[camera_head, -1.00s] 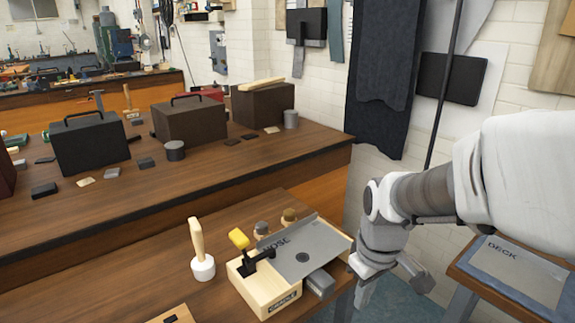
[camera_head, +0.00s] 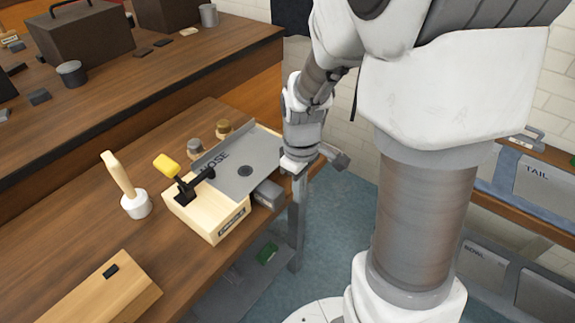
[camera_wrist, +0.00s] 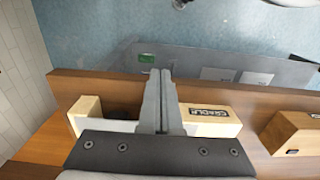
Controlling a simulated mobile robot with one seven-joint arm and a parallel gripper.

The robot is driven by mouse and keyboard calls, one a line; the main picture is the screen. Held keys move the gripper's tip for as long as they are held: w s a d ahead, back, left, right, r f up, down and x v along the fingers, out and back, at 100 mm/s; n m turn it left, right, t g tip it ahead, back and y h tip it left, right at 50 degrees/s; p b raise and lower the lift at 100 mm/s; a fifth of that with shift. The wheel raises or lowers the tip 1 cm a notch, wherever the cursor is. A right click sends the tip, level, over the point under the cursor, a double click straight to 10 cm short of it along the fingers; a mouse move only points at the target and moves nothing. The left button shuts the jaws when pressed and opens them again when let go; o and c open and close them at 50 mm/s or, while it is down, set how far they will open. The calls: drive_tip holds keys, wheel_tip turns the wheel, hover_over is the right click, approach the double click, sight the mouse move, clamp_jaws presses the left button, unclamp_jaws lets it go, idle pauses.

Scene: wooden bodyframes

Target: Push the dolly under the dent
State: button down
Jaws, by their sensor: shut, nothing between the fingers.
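The dolly looks to be the grey metal block (camera_head: 267,195) at the right end of the wooden cradle (camera_head: 208,222), partly beneath the NOSE panel's (camera_head: 226,178) front edge. A dark round spot on the panel, apparently the dent (camera_head: 245,171), lies further in, behind and left of the block. My gripper (camera_head: 294,168) is just right of the panel and block, pointing down; I cannot tell whether it touches either. In the wrist view, my shut, empty fingers (camera_wrist: 160,78) cover part of the cradle (camera_wrist: 210,117).
A yellow-handled clamp (camera_head: 168,167) sits at the cradle's left end. A white-headed mallet (camera_head: 135,206) stands to its left, and a wooden block (camera_head: 95,295) lies in front. Two small jars (camera_head: 208,139) stand behind the panel. The bench ends just right of the cradle.

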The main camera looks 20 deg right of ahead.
sight(273, 189)
drive_tip(key=shift+w+a+f+b, duration=0.2)
drive_tip(key=shift+w+a+f, duration=0.3)
drive_tip(key=shift+f, duration=0.5)
drive_tip(key=shift+w+a+f+b, duration=0.3)
drive_tip(key=shift+w+f, duration=0.3)
drive_tip(key=shift+f, duration=0.45)
drive_tip(key=shift+w+a+f+b, duration=0.15)
drive_tip(key=shift+w+a+f, duration=0.35)
drive_tip(key=shift+f, duration=0.5)
drive_tip(key=shift+d, duration=0.1)
drive_tip(key=shift+w+a, duration=0.55)
drive_tip(key=shift+w, duration=0.2)
drive_tip(key=shift+w+a, duration=0.55)
drive_tip(key=shift+w, duration=0.2)
drive_tip(key=shift+s+d, duration=0.1)
